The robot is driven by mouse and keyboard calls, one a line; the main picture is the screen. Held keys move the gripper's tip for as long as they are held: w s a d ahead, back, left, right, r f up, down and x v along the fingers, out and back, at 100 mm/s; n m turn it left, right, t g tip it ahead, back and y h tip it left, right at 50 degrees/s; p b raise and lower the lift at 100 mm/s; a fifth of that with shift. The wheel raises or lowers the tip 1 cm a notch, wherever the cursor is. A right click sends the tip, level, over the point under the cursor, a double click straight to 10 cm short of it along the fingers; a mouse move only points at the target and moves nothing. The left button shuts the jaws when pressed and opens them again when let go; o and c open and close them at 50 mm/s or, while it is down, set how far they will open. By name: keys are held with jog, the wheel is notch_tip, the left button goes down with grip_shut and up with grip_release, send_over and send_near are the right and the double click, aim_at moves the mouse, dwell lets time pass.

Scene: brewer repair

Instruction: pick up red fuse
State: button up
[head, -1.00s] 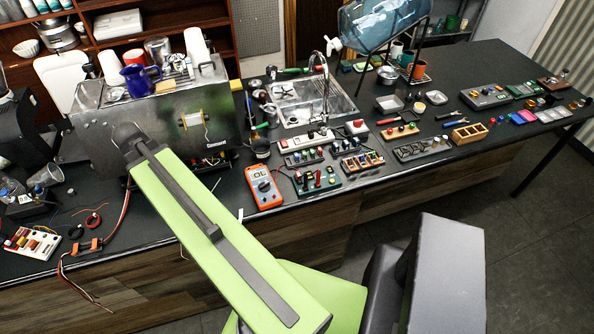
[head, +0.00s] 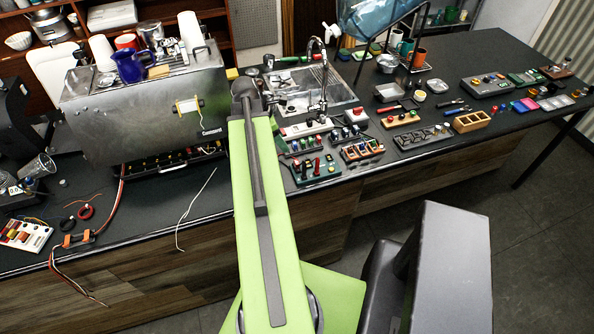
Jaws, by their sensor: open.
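Small red upright pieces (head: 317,164) stand on a green board (head: 312,178) on the counter, just right of my arm. They are too small for me to tell which one, if any, is the red fuse. A red piece also shows on the white board (head: 24,234) at the far left. My green arm reaches up the middle of the picture, and its dark far end is between the brewer (head: 150,112) and the sink. My gripper does not show; it is hidden beyond the arm's end.
Several component boards and trays, such as the orange rack (head: 362,151) and the grey tray (head: 421,138), crowd the counter to the right. The sink (head: 290,95) and faucet (head: 322,75) are behind. Loose wires (head: 196,207) hang over the front edge.

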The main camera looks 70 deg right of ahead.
jog(key=b, duration=0.6)
send_over(296, 162)
jog(key=w+a, duration=0.1)
jog(key=w, duration=0.1)
notch_tip(296, 162, down, 7)
jog(key=shift+w+f, duration=0.1)
jog(key=shift+f, duration=0.05)
jog(key=b+x, duration=0.4)
jog(key=x, duration=0.1)
jog(key=shift+a+f+b, duration=0.25)
jog(key=shift+b, duration=0.1)
jog(key=shift+r, duration=0.2)
jog(key=shift+c, duration=0.4)
grip_shut()
